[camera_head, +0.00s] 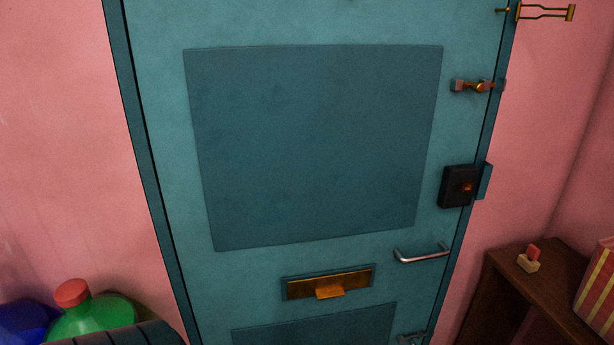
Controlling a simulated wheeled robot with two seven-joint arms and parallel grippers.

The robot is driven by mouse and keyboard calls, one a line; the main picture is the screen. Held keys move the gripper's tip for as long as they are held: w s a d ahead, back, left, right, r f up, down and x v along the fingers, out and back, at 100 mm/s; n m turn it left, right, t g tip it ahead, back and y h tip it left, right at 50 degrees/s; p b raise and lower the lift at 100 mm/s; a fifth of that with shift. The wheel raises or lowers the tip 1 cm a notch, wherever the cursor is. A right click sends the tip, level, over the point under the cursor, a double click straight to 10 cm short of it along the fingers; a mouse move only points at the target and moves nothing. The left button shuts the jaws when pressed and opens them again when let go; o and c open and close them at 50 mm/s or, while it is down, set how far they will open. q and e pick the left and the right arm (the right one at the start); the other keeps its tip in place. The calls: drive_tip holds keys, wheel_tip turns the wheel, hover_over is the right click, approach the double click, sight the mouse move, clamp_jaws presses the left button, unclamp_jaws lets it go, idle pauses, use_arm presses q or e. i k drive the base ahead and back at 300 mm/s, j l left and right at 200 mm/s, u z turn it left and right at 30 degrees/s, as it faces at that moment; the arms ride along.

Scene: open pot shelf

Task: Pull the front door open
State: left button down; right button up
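The front door (310,150) is a teal panelled door that fills the middle of the head view and looks shut in its frame. A silver lever handle (421,254) is low on its right side. Above the handle is a dark box lock (455,187) at the right edge. A brass bolt or latch (472,86) is higher up, and a brass guard fitting (545,12) is at the top right. A brass mail slot (328,285) is at the lower middle. Neither of my grippers shows in this view.
A brown wooden cabinet (515,265) stands right of the door, with a small red-and-cream object (529,260) on top and a red-and-yellow striped box (598,290) beside it. A green bottle with a red cap (90,315) and a blue object (25,322) are at lower left. Pink walls flank the door.

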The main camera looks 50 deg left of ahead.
sight(290, 140)
drive_tip(key=u, duration=1.4)
drive_tip(key=i+z, duration=0.15)
drive_tip(key=z, duration=0.15)
